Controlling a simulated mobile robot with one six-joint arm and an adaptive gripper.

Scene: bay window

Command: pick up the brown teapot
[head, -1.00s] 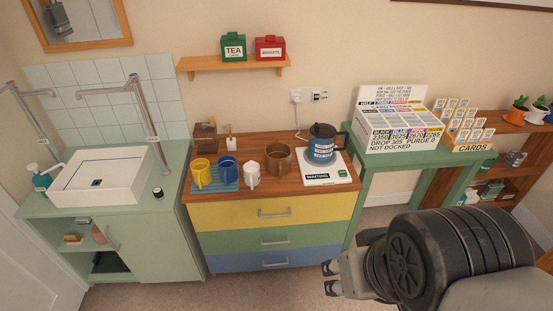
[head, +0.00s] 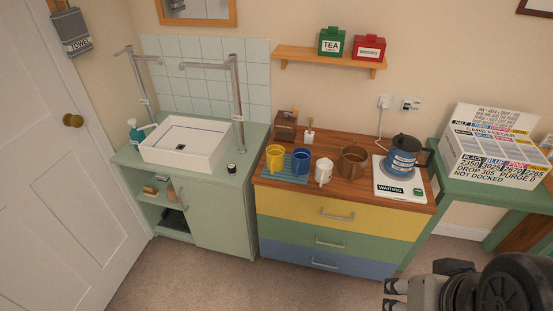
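The brown teapot (head: 353,163) stands upright on the wooden top of the drawer unit (head: 390,203), between the white mug and the kettle's white base. It looks like a wide brown pot; its spout is not clear at this size. My gripper (head: 391,294) is at the bottom right of the head view, low in front of the drawer unit and well apart from the teapot. Its two fingertips are spread with a gap between them, and nothing shows in it.
A yellow mug (head: 275,158), a blue mug (head: 301,162) and a white mug (head: 323,172) stand left of the teapot. A dark kettle (head: 403,156) stands right of it. A shelf (head: 300,56) hangs above. The carpet (head: 240,283) in front is clear.

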